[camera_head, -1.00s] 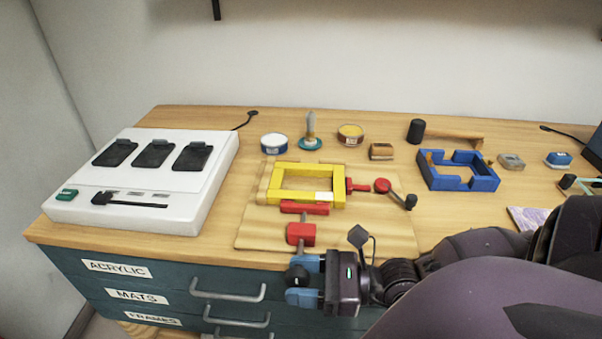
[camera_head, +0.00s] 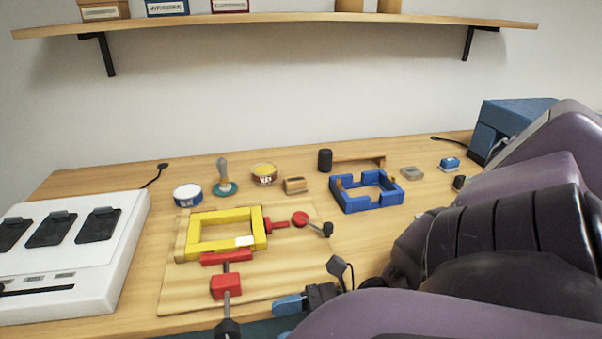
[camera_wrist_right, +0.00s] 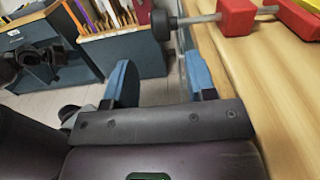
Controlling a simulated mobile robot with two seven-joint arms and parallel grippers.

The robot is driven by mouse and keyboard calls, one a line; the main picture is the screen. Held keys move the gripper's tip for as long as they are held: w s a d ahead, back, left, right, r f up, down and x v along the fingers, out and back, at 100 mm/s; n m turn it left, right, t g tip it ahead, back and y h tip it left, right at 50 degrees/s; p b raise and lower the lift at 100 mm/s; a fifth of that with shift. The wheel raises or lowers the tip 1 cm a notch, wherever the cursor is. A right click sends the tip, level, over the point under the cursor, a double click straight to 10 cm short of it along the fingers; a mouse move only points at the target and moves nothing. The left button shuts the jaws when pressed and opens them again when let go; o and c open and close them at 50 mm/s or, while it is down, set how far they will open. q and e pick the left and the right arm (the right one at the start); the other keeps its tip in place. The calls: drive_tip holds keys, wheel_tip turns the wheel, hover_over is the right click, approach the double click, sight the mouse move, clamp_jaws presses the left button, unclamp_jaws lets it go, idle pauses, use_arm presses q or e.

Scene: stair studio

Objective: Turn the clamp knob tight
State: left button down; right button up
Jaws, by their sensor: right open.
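A yellow frame (camera_head: 190,240) lies on a wooden board (camera_head: 185,295). A front red clamp block (camera_head: 226,286) carries a rod with a black knob (camera_head: 229,329) at the bench's front edge. Its red pad (camera_head: 222,258) lies along the frame's front side; I cannot tell how hard it presses. A second red clamp (camera_head: 299,219) with a black-tipped handle (camera_head: 327,230) is at the frame's right. My right gripper (camera_head: 288,304) is right of the front knob, mostly hidden by my arm. In the right wrist view the gripper (camera_wrist_right: 158,62) is open and empty, with the black knob (camera_wrist_right: 160,25) beyond its fingers.
A blue frame (camera_head: 350,201) lies right of the board. Tins (camera_head: 187,195), a brush, a small wooden block and a mallet (camera_head: 325,160) stand behind. A white device (camera_head: 115,250) fills the left. A shelf (camera_head: 290,22) hangs above.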

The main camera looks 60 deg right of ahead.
use_arm(q)
drive_tip(key=shift+s+f, duration=0.1)
drive_tip(key=shift+s, duration=0.3)
use_arm(e)
drive_tip(key=shift+v, duration=0.9)
use_arm(q)
drive_tip(key=shift+w+a, duration=0.15)
drive_tip(key=shift+w, duration=0.05)
use_arm(e)
drive_tip(key=shift+s, duration=0.1)
